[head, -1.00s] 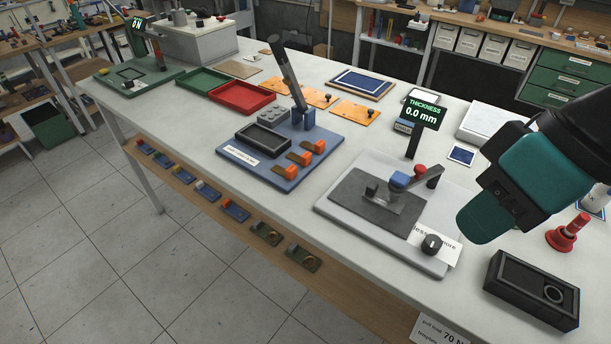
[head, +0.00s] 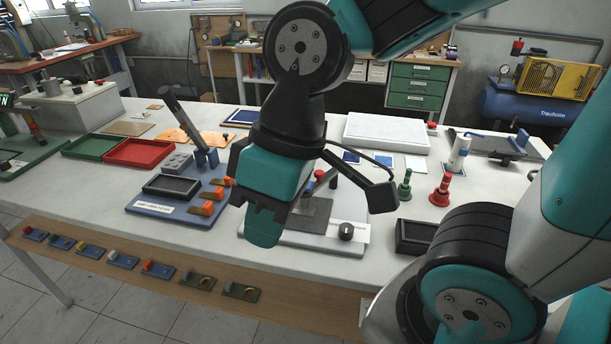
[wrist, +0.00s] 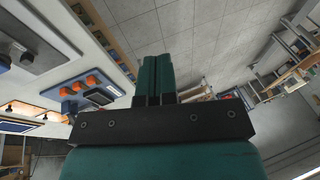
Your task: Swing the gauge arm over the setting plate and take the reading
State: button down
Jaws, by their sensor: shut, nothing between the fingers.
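The gauge station's light grey base (head: 340,250) lies on the bench in the head view, partly behind my gripper. A dark grey plate (head: 317,213) lies on it, and a black dial knob (head: 346,231) is at its front right. Only bits of the gauge arm show, with its red knob (head: 320,174) and blue part (head: 308,187); its exact angle is hidden. The thickness display is hidden behind my arm. My gripper (head: 262,238) is shut and empty, in front of the station's left part. Its closed fingers (wrist: 155,78) fill the middle of the wrist view.
Left of the station is a blue fixture (head: 150,207) with a raised lever (head: 185,122) and orange clamps. Green and red stamps (head: 441,190) and a black box (head: 414,237) stand to the right. Red and green trays (head: 140,152) lie farther left.

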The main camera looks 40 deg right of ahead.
jog(key=w+d+h+p, duration=0.2)
jog(key=w+d, duration=0.8)
jog(key=w, duration=0.4)
jog(key=h, duration=0.2)
send_over(319, 178)
jog(key=a, duration=0.3)
jog(key=f, duration=0.2)
jog(key=shift+s+a+r+p, duration=0.1)
jog(key=shift+s+a+p, duration=0.15)
jog(key=shift+s+p, duration=0.2)
notch_tip(319, 178, down, 14)
jog(key=p, duration=0.3)
jog(key=shift+a, duration=0.1)
